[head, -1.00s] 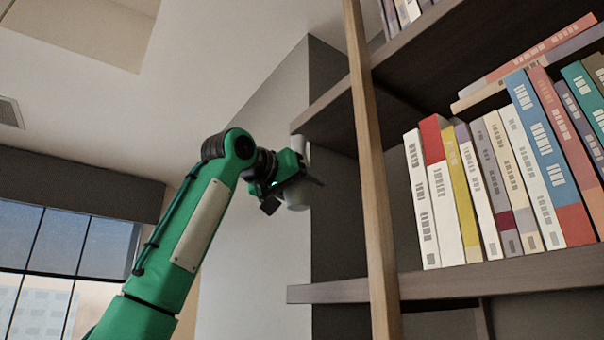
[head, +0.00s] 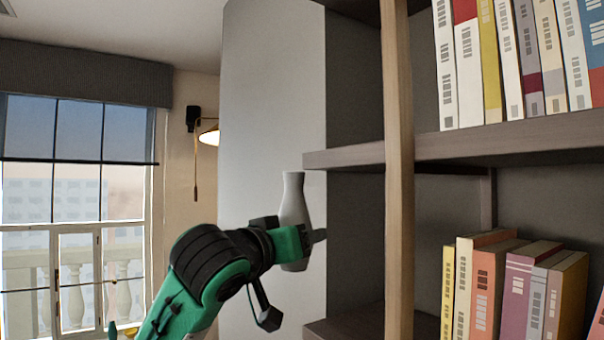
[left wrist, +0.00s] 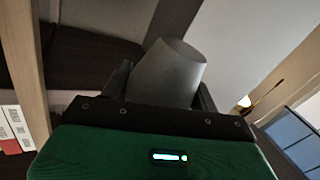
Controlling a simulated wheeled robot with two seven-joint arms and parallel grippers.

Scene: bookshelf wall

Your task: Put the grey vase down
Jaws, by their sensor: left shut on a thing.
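The grey vase (head: 294,207) is upright in the head view, in front of the pale side wall and just left of the shelf unit. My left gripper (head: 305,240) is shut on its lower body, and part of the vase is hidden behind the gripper. In the left wrist view the vase (left wrist: 170,72) shows between the two dark fingers, with its broad end toward the upper right. The vase is held in the air, touching no shelf that I can see. My right gripper is in neither view.
A middle shelf board (head: 345,157) juts out beside the vase's top. A lower shelf (head: 345,328) has bare room at its left end; books (head: 510,290) stand farther right. A wooden upright post (head: 398,200) runs in front of the shelves. A wall lamp (head: 209,136) hangs behind.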

